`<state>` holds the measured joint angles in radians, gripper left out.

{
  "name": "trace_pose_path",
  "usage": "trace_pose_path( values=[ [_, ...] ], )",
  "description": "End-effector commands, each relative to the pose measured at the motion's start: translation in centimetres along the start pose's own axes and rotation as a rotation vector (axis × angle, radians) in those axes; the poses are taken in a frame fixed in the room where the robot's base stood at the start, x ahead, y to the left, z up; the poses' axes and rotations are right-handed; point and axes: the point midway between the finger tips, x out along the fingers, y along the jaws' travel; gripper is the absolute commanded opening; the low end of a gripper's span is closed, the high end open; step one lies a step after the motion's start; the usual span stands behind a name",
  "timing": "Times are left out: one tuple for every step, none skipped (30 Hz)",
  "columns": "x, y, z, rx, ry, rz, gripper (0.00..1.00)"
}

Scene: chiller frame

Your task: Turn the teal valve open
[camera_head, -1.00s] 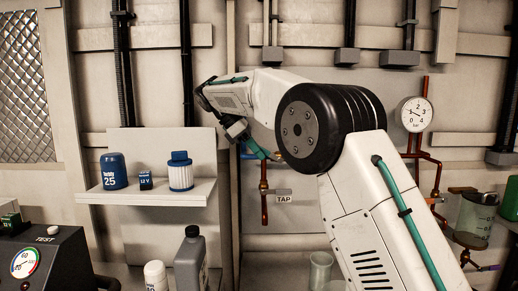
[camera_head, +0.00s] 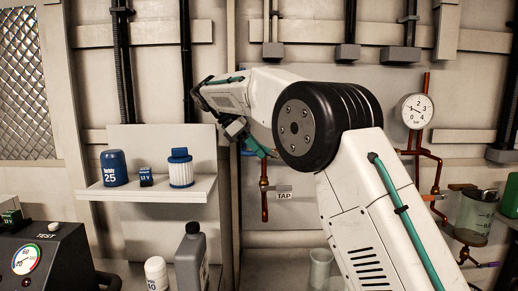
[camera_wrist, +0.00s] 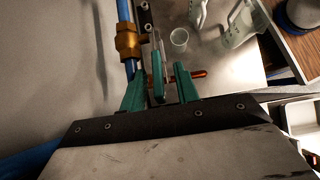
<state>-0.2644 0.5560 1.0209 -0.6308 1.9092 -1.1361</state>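My gripper (camera_wrist: 160,72) shows two teal fingers in the wrist view, spread apart. A narrow, pale teal-grey lever (camera_wrist: 158,84) stands between them, with a visible gap on each side; it looks like the valve handle. A brass fitting (camera_wrist: 128,41) on a blue pipe is just left of it. In the head view, my gripper (camera_head: 256,148) is small and partly hidden behind my arm, near the upright copper pipe (camera_head: 264,203) above the TAP label (camera_head: 284,196). The valve itself is not clearly visible there.
A shelf (camera_head: 150,193) with blue containers is left of the gripper. A pressure gauge (camera_head: 417,111) and copper piping are to the right. A clear cup (camera_wrist: 179,38) and pale jugs stand on the bench in the wrist view.

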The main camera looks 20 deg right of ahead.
Motion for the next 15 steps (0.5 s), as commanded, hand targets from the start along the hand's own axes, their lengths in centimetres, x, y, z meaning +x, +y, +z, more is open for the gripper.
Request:
trace_pose_path(
  values=[
    [-0.1, 0.0, 0.1, 0.001, 0.0, 0.001, 0.31],
    [-0.2, 0.0, 0.2, 0.001, 0.001, 0.001, 0.31],
    [-0.5, 0.0, 0.4, 0.001, 0.001, 0.001, 0.31],
    [-0.7, 0.0, 0.6, 0.001, 0.001, 0.001, 0.31],
    [-0.9, 0.0, 0.7, 0.001, 0.001, 0.0, 0.31],
    [-1.2, 0.0, 1.0, 0.002, 0.001, 0.001, 0.31],
    [-1.5, 0.1, 1.2, 0.002, 0.002, 0.002, 0.31],
    [-1.8, 0.1, 1.4, 0.001, 0.001, 0.001, 0.31],
    [-2.2, 0.1, 1.8, 0.002, 0.001, 0.001, 0.31],
    [-2.5, 0.1, 2.0, 0.002, 0.001, 0.002, 0.31],
    [-2.8, 0.1, 2.3, 0.002, 0.001, 0.002, 0.31],
    [-2.7, -0.5, 2.5, 0.0, 0.0, 0.001, 0.31],
    [-2.6, -0.8, 2.5, 0.0, 0.0, 0.001, 0.31],
    [-2.6, -1.1, 2.6, 0.0, 0.0, 0.001, 0.31],
    [-2.5, -1.4, 2.8, -0.001, 0.0, 0.001, 0.31]
  ],
)
